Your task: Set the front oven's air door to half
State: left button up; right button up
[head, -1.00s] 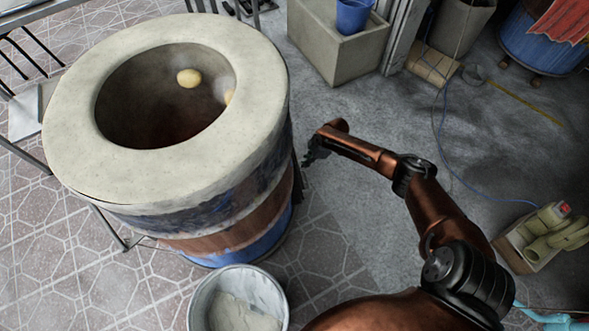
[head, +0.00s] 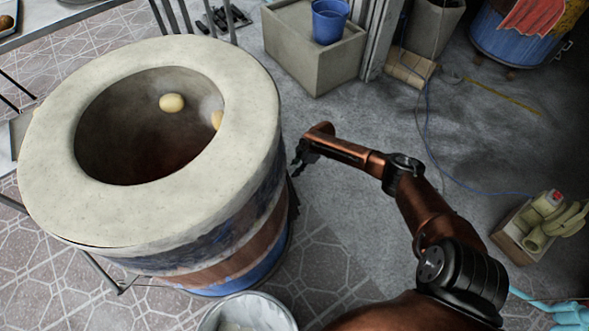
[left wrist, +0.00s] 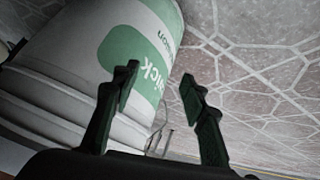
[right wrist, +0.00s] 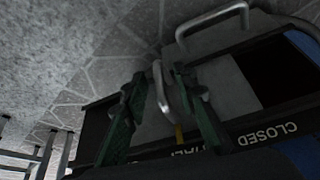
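The front barrel oven (head: 262,110), with a pale round rim and painted side, stands left of my right gripper (head: 300,160) in the head view. In the right wrist view, its air door (right wrist: 222,78) is a grey panel in a dark frame. A dark opening shows to the right. The door's small bar handle (right wrist: 160,85) lies between the open fingers of my right gripper (right wrist: 157,98); contact is unclear. An upside-down CLOSED label (right wrist: 267,134) and a partly hidden HALF label show below, with a yellow mark (right wrist: 179,134) by HALF. My left gripper (left wrist: 158,82) is open and empty.
A white bucket (left wrist: 60,70) with a green label fills the left of the left wrist view. A bucket (head: 250,312) stands before the oven. A larger bar handle (right wrist: 212,20) rises above the door.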

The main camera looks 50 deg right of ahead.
jog(key=shift+r, duration=0.15)
jog(key=v, duration=1.1)
jog(key=shift+s+r, duration=0.2)
jog(key=shift+r, duration=0.1)
jog(key=shift+d, duration=0.15)
